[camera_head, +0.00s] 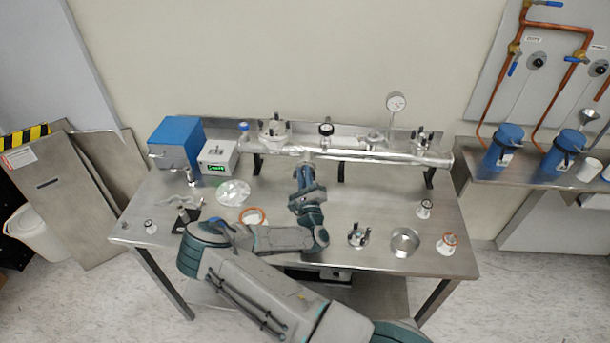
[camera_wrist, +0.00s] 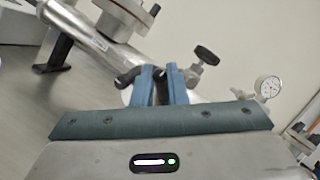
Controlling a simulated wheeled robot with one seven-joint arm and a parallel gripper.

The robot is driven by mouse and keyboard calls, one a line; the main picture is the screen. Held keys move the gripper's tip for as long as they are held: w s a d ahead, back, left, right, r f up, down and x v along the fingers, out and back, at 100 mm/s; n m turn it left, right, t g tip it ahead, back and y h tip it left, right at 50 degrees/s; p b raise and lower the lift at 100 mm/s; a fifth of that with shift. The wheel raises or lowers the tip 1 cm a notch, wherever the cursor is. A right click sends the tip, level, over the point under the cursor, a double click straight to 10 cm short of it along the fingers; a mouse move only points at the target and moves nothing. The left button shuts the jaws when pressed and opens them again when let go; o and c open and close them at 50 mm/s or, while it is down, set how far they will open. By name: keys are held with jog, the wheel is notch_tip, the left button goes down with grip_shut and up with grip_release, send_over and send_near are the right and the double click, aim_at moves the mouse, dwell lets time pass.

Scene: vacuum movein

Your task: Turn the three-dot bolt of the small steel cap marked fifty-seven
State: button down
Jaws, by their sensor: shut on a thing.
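My gripper (camera_head: 308,160) reaches the front of the long steel pipe (camera_head: 375,156), near its middle. In the wrist view its two blue fingers (camera_wrist: 164,72) are shut on a small dark piece that looks like a bolt. Another dark bolt-like knob (camera_wrist: 128,77) shows just left of the fingers. The cap behind the fingers is mostly hidden by them and by the gripper body. I cannot read the number fifty-seven or make out any dots in either view.
A flange with black bolts (camera_head: 274,131), a black-knobbed valve (camera_head: 326,130) and a gauge (camera_head: 396,103) stand on the pipe. A blue box (camera_head: 176,143) is at the table's left. A bolted cap (camera_head: 358,236) and steel dish (camera_head: 405,241) lie front right.

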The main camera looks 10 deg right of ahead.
jog(key=c, duration=1.4)
grip_release()
jog(key=shift+c, duration=0.2)
jog(key=b+v, duration=0.3)
jog(key=v, duration=0.9)
jog(key=shift+s+a+f+b, duration=0.1)
jog(key=shift+s+f+b, duration=0.15)
jog(key=shift+s+b, duration=0.1)
jog(key=shift+s, duration=0.55)
